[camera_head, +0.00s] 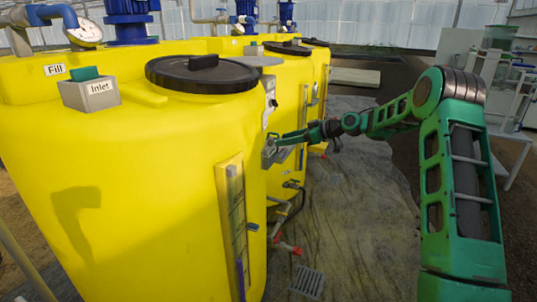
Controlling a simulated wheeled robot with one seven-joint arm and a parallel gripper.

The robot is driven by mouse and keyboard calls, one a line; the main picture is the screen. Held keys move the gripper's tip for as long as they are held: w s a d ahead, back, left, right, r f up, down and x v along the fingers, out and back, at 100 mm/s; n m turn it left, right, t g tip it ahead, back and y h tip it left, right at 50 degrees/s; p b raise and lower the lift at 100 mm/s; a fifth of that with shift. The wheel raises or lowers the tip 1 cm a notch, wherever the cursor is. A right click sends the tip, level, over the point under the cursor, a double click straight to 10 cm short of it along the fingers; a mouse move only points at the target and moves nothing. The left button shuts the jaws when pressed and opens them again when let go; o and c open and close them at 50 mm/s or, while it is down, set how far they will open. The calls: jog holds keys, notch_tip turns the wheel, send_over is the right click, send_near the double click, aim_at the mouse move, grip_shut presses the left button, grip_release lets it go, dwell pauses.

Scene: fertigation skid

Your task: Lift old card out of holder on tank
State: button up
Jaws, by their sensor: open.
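My gripper (281,139) reaches in from the right on my green arm and is open. Its fingers point left at the side of the front yellow tank (130,190). A small grey holder-like piece (270,156) sits on the tank's side, just below and beside the fingertips. I cannot make out the old card clearly there. It is too small, or the fingers hide it. I cannot tell whether the fingers touch anything.
More yellow tanks, pipes and red-handled valves (290,248) stand behind. A floor grate (307,281) lies on the open walkway at right.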

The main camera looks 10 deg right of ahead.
aim_at(273, 140)
jog(key=shift+r+x, duration=0.15)
jog(key=shift+x, duration=1.15)
jog(key=shift+r+x, duration=0.1)
jog(key=shift+x, duration=1.2)
jog(key=shift+w, duration=0.2)
grip_shut()
